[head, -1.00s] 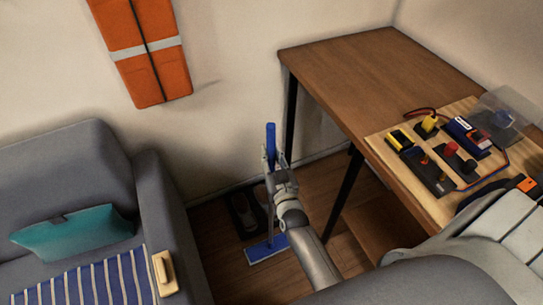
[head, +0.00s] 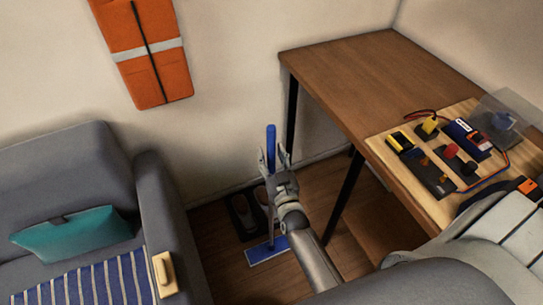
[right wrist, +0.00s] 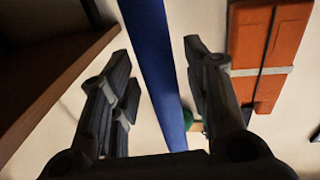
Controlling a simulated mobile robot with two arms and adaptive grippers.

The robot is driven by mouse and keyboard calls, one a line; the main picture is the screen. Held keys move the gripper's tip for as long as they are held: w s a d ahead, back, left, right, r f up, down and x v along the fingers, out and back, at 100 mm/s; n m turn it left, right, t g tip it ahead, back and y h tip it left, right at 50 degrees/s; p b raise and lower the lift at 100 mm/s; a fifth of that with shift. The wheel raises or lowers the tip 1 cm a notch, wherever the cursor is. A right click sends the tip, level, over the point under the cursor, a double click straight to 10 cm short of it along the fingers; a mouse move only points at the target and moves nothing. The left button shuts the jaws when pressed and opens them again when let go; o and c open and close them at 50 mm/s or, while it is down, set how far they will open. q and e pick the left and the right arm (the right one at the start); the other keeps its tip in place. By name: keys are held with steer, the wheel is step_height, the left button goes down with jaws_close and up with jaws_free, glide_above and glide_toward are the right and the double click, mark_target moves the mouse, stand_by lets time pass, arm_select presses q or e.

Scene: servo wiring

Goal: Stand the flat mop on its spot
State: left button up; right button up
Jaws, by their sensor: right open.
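The flat mop stands upright on the floor between the sofa and the table. Its blue handle (head: 271,145) rises near the wall, and its flat blue head (head: 266,250) rests on the wooden floor. My right gripper (head: 275,160) is open, with its fingers on either side of the handle. In the right wrist view the blue handle (right wrist: 155,70) runs between the two spread fingers of the right gripper (right wrist: 160,75), with gaps on both sides. The lower pole is partly hidden by my gripper and arm. My left gripper is not in view.
A dark mat with shoes (head: 243,213) lies behind the mop. The wooden table (head: 350,65) with its dark legs stands right, carrying a board of wiring parts (head: 440,200). A grey sofa (head: 165,220) stands left. An orange bag (head: 150,70) hangs on the wall.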

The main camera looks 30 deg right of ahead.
steer(key=r+p+v, duration=0.1)
steer(key=p+v, duration=0.2)
steer(key=v, duration=0.9)
steer(key=s+a+f+n+g+y, duration=0.1)
steer(key=s+a+f+g, duration=0.15)
steer(key=f, duration=0.55)
steer(key=s+a+f+n+g+y, duration=0.1)
steer(key=s+a+f+g+y, duration=0.2)
steer(key=f, duration=0.5)
steer(key=s+a+f+n+g, duration=0.15)
steer(key=s+f, duration=0.25)
steer(key=f, duration=0.5)
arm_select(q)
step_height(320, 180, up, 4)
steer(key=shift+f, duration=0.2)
arm_select(e)
steer(key=s+d+f+g, duration=0.2)
steer(key=s+f, duration=0.3)
steer(key=s, duration=0.3)
steer(key=s+d+f+n+g, duration=0.1)
steer(key=s+f+g, duration=0.3)
steer(key=s, duration=0.5)
steer(key=s+d+f+g, duration=0.3)
steer(key=s+f+g, duration=0.1)
steer(key=s, duration=0.5)
steer(key=shift+f, duration=0.85)
